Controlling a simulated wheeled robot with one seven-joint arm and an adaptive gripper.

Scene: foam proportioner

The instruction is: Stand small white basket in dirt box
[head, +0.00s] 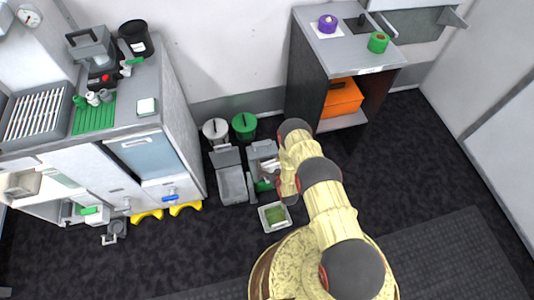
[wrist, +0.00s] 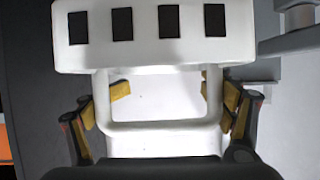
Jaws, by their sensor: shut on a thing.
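The small white basket (wrist: 145,56), with a row of black square openings and a white loop handle, fills the upper middle of the wrist view. My gripper (wrist: 168,98) is shut on it, with yellow-padded fingers at both sides of the handle. In the head view my arm reaches down to grey open boxes on the floor, and a little white shows beside it (head: 268,169). One grey box (head: 232,186) stands left, another (head: 262,150) is partly behind my arm. I cannot tell which is the dirt box. My fingertips are hidden in the head view.
A white tray with a green inside (head: 275,216) lies in front of the boxes. A white bin (head: 215,130) and a green bin (head: 244,125) stand behind. The counter (head: 170,110) is left, the shelf unit (head: 340,60) right. Dark floor at right is clear.

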